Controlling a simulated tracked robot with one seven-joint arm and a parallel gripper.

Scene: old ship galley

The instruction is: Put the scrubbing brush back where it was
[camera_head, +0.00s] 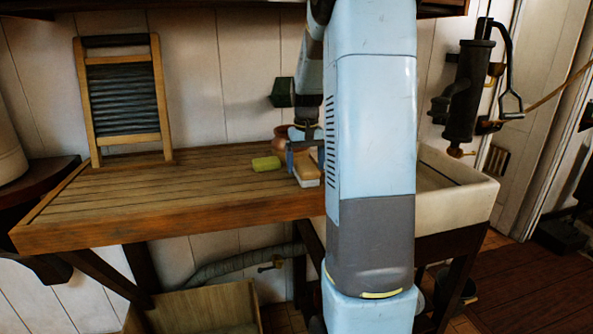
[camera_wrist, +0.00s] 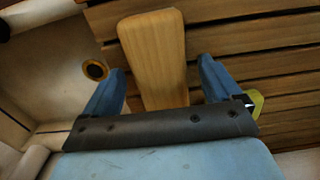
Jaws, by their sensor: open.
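The scrubbing brush (camera_head: 308,176) has a tan wooden back and pale bristles below. It appears to lie bristles down on the slatted wooden draining board (camera_head: 170,195), near the sink, partly hidden by my arm. In the wrist view the wooden back of the brush (camera_wrist: 152,50) runs between my two blue fingers. My gripper (camera_head: 304,148) is at the brush from above. In the wrist view my gripper (camera_wrist: 162,80) is open, with a visible gap on each side of the brush.
A yellow-green soap block (camera_head: 266,163) lies just left of the brush. A reddish pot (camera_head: 281,140) stands behind, partly hidden. A washboard (camera_head: 122,95) leans at the back left. The pale sink (camera_head: 475,192) is right, with a hand pump (camera_head: 468,92) above.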

